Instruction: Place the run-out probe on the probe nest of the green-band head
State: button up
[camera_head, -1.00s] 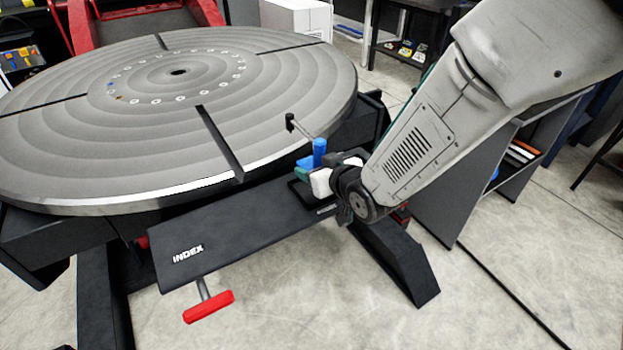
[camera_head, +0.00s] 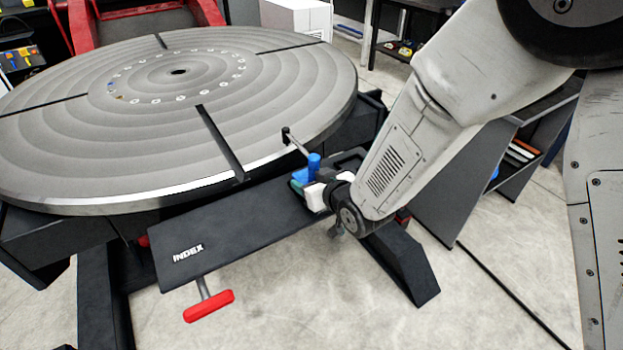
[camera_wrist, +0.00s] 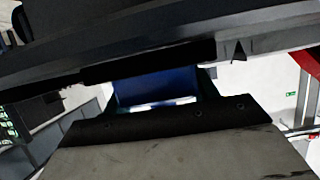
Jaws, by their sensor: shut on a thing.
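The run-out probe (camera_head: 314,162) is a blue upright piece with a thin grey rod running up and left to a small black tip. A teal-green part shows at its base. My gripper (camera_head: 317,192), with white finger pads, is shut on it above the right end of the INDEX shelf, beside the turntable rim. Whether the probe touches the shelf is unclear. In the wrist view a blue part (camera_wrist: 155,88), probably the probe, shows between dark parts.
The large grey round turntable (camera_head: 70,150) with slots fills the left. The dark INDEX shelf (camera_head: 225,230) has a red T-handle (camera_head: 208,306) below its front. A black rimmed recess (camera_head: 350,158) lies just behind my gripper. A dark open shelf cabinet (camera_head: 455,190) stands at right.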

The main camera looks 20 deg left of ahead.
jog(key=shift+f, duration=0.3)
jog(key=o, duration=1.4)
jog(key=shift+s+d+f, duration=0.1)
jog(key=shift+d+f, duration=0.05)
jog(key=shift+c, duration=0.2)
jog(key=shift+r, duration=0.45)
jog(key=shift+o, duration=0.4)
jog(key=v, duration=1.2)
jog(key=shift+r, duration=0.3)
jog(key=w+d+r+m+g+h, duration=0.1)
jog(key=d+r+m+h, duration=0.25)
jog(key=d, duration=0.75)
jog(key=d+r+m+h, duration=0.2)
jog(key=d+r+h, duration=0.25)
jog(key=d, duration=0.65)
jog(key=s+d+r+m+g+h, duration=0.1)
jog(key=s+d+r+m+g, duration=0.1)
jog(key=s+d, duration=0.5)
jog(key=s+d+r+m+g+h, duration=0.1)
jog(key=s+d+r+g, duration=0.3)
jog(key=s, duration=0.9)
jog(key=d+r+m, duration=0.1)
jog(key=d, duration=0.2)
jog(key=shift+r+g, duration=0.2)
jog(key=shift+g, duration=0.1)
